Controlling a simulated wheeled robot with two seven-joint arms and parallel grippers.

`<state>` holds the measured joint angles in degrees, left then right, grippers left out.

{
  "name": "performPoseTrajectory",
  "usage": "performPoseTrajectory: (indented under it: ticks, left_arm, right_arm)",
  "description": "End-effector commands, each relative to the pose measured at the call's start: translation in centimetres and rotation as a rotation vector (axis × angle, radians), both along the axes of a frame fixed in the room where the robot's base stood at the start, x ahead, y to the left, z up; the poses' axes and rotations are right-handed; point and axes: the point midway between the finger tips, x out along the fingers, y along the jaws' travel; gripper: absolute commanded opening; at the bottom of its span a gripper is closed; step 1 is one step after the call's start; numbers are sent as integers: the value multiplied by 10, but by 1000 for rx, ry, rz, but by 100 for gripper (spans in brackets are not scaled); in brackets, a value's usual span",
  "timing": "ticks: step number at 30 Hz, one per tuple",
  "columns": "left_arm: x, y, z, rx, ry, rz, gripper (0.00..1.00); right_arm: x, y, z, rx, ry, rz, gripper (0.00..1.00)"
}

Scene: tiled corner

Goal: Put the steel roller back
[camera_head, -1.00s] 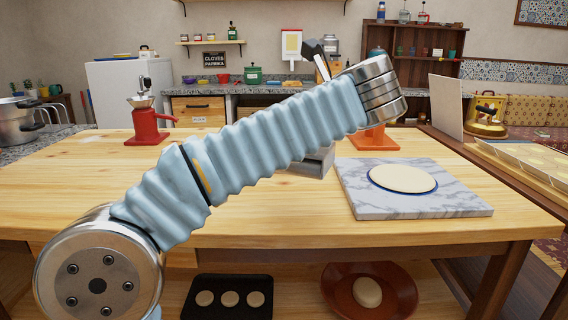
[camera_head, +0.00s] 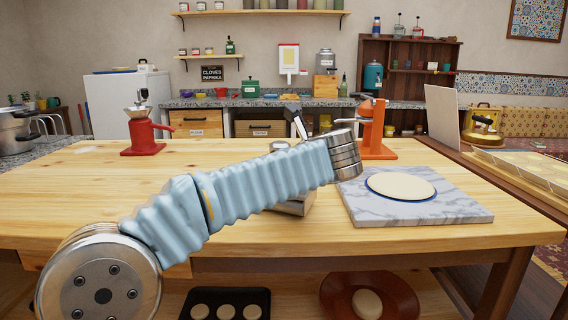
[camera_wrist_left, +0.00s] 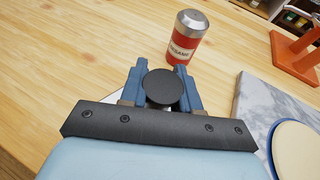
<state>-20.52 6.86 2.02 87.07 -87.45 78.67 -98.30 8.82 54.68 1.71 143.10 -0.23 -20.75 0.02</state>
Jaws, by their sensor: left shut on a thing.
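In the left wrist view my left gripper (camera_wrist_left: 162,72) has its blue fingers on either side of the steel roller (camera_wrist_left: 162,90), seen end-on as a black round cap. The fingers are shut on it. The roller's steel body is mostly hidden behind this cap. The wooden table (camera_wrist_left: 70,85) shows beyond the fingers. My right gripper is not in view.
A red can (camera_wrist_left: 187,38) with a steel top stands just beyond the fingers. A marble board (camera_head: 415,212) with a flat dough round (camera_head: 400,186) lies to the right. An orange stand (camera_head: 374,140) and a red juicer (camera_head: 143,135) stand farther back. The table's left part is clear.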

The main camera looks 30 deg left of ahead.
Motion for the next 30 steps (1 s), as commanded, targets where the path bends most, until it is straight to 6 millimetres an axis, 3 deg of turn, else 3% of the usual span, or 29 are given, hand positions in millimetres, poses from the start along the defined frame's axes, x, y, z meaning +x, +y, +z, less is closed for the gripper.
performPoseTrajectory:
  ticks: [17,18,22,30]
  left_arm:
    - [0,0,-16,-2,8,0,0]
    - [1,-1,-17,-3,11,0,37]
    - [0,-1,-16,-2,8,0,57]
    - [0,0,-13,0,3,0,57]
  right_arm:
    - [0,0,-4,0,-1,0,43]
    - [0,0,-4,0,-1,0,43]
    - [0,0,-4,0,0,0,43]
    - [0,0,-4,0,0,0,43]
